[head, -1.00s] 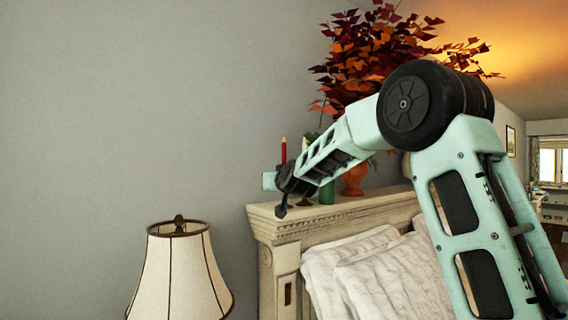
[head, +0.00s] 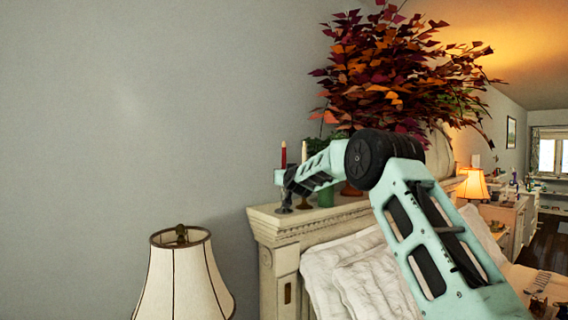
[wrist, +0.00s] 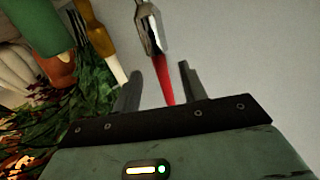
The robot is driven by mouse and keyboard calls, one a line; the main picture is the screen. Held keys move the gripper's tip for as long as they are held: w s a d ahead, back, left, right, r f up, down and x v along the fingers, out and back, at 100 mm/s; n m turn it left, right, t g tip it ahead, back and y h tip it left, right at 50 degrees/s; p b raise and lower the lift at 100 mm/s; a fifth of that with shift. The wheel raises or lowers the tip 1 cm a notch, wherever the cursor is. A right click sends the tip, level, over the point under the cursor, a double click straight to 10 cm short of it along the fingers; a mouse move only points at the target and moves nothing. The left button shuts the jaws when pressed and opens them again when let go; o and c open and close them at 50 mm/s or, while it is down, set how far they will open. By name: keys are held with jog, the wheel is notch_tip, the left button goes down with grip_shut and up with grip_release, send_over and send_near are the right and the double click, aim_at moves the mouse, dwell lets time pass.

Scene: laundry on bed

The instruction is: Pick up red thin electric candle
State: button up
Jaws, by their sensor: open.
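The red thin candle (head: 283,152) stands upright near the left end of the mantel-like headboard shelf in the head view. In the wrist view the red candle (wrist: 163,78) shows between the two fingers of my gripper (wrist: 160,85), with a visible gap on each side. Its metallic holder (wrist: 150,30) is at the top of that view. My gripper is open and empty. In the head view my gripper (head: 287,181) is at the candle's lower part, and the wrist hides some of the candle and holder.
A white candle (head: 304,152) stands just right of the red one; it also shows in the wrist view (wrist: 118,68). A green object (head: 326,195), an orange pot (head: 351,189) and a large autumn-leaf plant (head: 385,65) are further right. A lamp (head: 180,270) stands front left.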

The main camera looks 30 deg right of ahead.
aim_at(284, 167)
jog(key=shift+p+x, duration=2.4)
jog(key=shift+p, duration=0.05)
jog(key=shift+w+d, duration=0.25)
jog(key=shift+w, duration=0.2)
jog(key=shift+f, duration=0.1)
grip_shut()
